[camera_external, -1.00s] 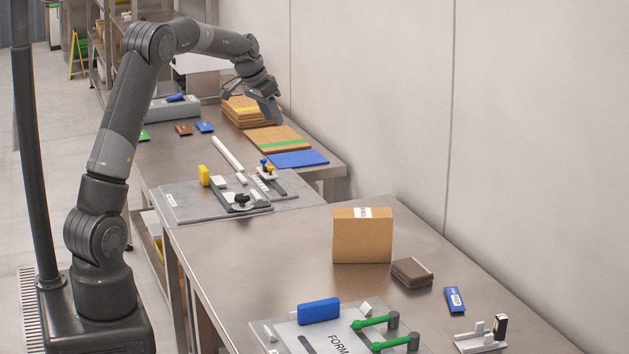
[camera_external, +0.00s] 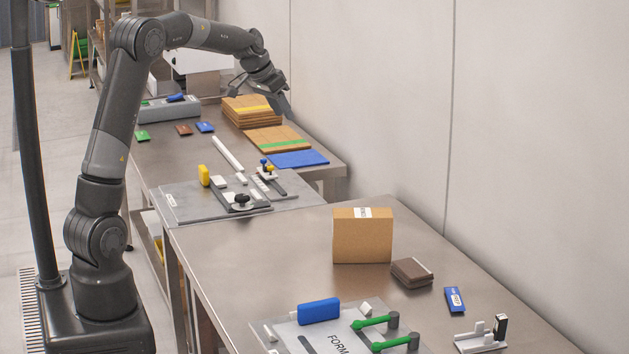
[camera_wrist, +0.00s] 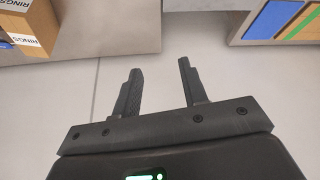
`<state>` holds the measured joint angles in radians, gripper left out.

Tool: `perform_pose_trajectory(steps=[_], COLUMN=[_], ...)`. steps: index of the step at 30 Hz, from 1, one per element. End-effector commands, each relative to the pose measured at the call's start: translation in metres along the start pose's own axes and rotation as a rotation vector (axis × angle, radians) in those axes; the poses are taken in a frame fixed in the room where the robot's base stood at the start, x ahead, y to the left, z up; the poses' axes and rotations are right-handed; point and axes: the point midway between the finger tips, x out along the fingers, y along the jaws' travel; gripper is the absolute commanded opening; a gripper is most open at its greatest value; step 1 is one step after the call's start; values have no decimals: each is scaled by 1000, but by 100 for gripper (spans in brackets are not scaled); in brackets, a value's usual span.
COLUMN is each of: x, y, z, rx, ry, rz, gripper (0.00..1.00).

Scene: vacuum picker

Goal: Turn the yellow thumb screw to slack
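A small yellow knob (camera_external: 271,168), likely the yellow thumb screw, stands beside a blue knob (camera_external: 263,162) on a small fixture on the grey plate (camera_external: 187,204) of the far table. It is too small to tell how it is turned. My gripper (camera_external: 284,104) is in the air above and beyond this fixture, near the wall side, apart from everything. In the wrist view my gripper (camera_wrist: 158,70) has its two fingers spread, with only floor between them. The yellow knob does not show in the wrist view.
A yellow block (camera_external: 204,175) and a black knob (camera_external: 241,199) are on the same plate. Stacked brown boards (camera_external: 246,110) and a blue sheet (camera_external: 298,159) lie farther back. A cardboard box (camera_external: 362,236) stands on the near table. The wall is close on the right.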

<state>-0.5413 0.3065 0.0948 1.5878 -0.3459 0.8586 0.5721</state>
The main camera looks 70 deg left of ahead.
Motion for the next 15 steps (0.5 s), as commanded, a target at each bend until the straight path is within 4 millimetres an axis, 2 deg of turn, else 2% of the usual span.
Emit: perform_pose_trajectory(steps=[5, 6, 8, 9, 12, 15], x=[36, 43, 51, 54, 61, 66], y=[6, 4, -2, -10, -37, -77], z=[-72, -93, -120, -137, -168, -183], rx=[-151, -212, -316, -394, -616, -874], ry=[259, 336, 447, 516, 666, 780], rz=[73, 92, 115, 126, 142, 138], gripper=[39, 39, 39, 39, 39, 39])
